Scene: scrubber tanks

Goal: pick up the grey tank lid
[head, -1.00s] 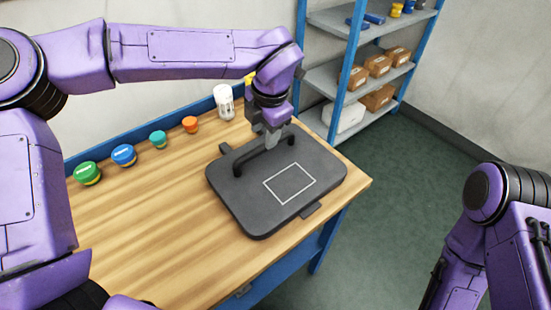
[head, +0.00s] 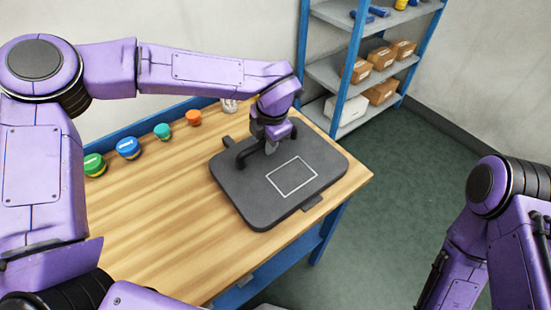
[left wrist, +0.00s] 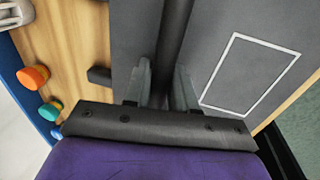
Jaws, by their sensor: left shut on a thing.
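The grey tank lid (head: 235,190) is a flat dark slab with rounded corners, a white rectangle outline and a raised bar handle. It lies on the wooden table, near its right end. My left gripper (head: 270,146) points down over the lid and is shut on its handle (head: 246,157). In the left wrist view the two fingers (left wrist: 160,88) stand on either side of the dark handle bar (left wrist: 173,35). I see no clear gap between lid and table. My right arm shows at the lower right, but its gripper is out of view.
Green (head: 94,164), blue (head: 128,147), teal (head: 162,131) and orange (head: 193,117) containers line the table's (head: 160,215) back edge. A white bottle (head: 229,105) is partly hidden behind my left arm. A blue-framed shelf (head: 335,70) with boxes stands behind. The table's front left is clear.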

